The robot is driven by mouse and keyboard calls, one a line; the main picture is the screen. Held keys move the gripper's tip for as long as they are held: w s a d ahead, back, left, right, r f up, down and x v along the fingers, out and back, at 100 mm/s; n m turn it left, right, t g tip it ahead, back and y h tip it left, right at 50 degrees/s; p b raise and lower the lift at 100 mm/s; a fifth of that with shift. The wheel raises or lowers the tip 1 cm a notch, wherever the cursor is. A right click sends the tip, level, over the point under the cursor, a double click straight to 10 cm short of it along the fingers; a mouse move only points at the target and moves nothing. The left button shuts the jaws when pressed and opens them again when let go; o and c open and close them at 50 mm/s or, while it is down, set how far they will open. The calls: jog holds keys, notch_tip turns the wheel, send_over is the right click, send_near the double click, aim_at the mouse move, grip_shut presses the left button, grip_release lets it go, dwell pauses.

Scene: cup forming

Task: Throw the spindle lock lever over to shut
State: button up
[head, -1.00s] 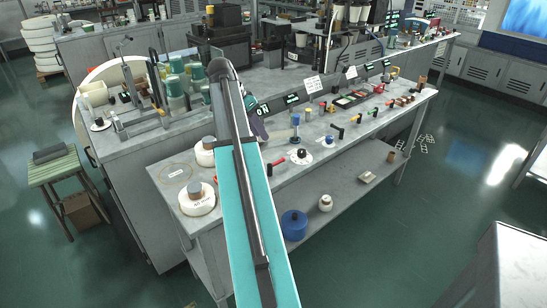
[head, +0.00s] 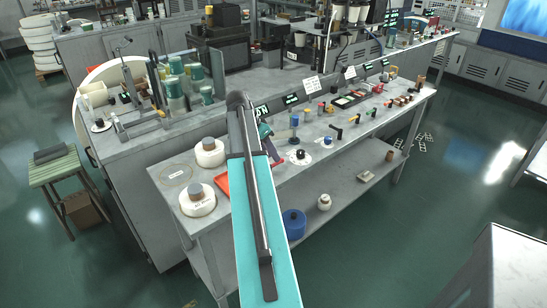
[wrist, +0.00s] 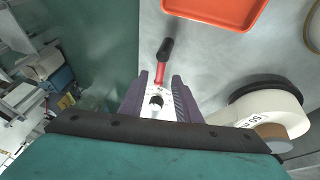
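A small lever with a red arm and black grip (wrist: 164,60) shows in the wrist view, on a white base with a dark round hub (wrist: 155,102). It stands near the edge of the grey bench, and its grip points up the picture. My gripper (wrist: 159,82) has its two purple fingers apart, one on each side of the base and the red arm. I see no contact with the lever. In the head view my teal and grey arm covers much of that part of the bench, and the lever cannot be made out clearly.
An orange-red tray (wrist: 215,10) lies near the lever; it shows partly in the head view (head: 222,183). White spools (head: 198,200) stand at the bench's left end. Knobs and small handles (head: 336,131) line the bench to the right. A blue pot (head: 293,222) stands on the lower shelf.

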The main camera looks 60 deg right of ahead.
jog(key=shift+x, duration=1.5)
grip_shut()
